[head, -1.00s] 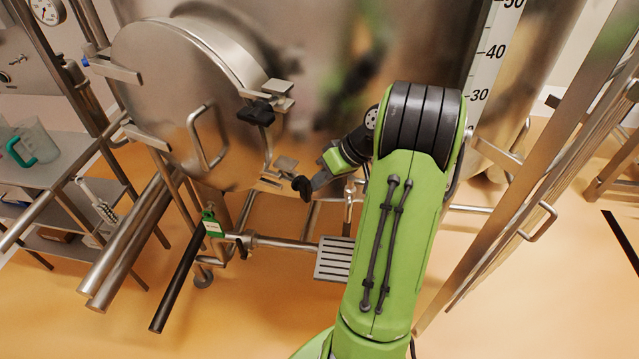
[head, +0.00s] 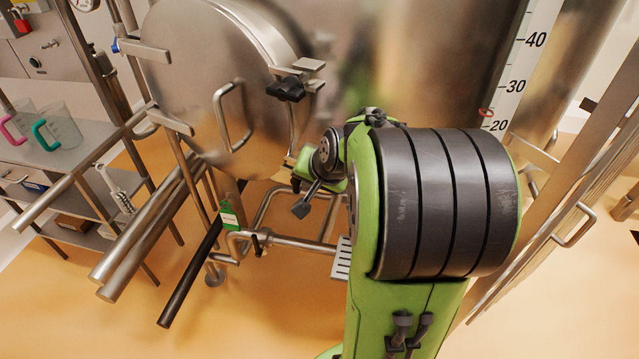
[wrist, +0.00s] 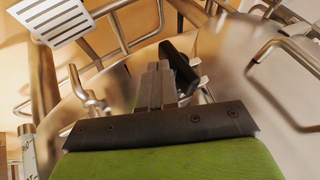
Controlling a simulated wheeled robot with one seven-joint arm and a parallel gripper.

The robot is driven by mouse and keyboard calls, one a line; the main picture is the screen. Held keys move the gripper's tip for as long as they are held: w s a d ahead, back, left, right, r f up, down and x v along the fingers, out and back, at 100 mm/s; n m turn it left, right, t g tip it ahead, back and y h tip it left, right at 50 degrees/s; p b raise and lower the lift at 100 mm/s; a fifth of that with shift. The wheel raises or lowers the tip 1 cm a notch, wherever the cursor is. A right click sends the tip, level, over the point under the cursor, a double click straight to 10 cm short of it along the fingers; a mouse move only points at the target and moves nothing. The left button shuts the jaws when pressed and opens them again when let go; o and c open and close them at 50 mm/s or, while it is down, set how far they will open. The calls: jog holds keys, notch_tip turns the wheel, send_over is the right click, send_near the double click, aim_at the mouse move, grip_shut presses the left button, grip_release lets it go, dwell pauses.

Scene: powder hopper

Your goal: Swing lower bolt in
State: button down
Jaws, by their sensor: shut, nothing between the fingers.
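The round steel door (head: 215,85) of the hopper fills the upper left of the head view. The lower bolt's dark knob (head: 301,209) appears below the door's right edge; it also shows in the wrist view (wrist: 181,65), just right of my fingertips. My gripper (head: 314,190) is close beside that knob, partly hidden by my arm. In the wrist view its fingers (wrist: 157,72) are together and hold nothing. I cannot tell whether they touch the knob. The bolt's shank and pivot are mostly hidden.
The upper bolt's black knob (head: 287,88) sits at the door's right edge. The door handle (head: 231,115) stands out from its face. Steel pipes and a step plate (head: 341,258) lie below. A shelf with jugs (head: 62,128) is at the left.

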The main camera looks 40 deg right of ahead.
jog(key=shift+w+a, duration=0.5)
dwell(0.4)
jog(key=shift+r, duration=0.1)
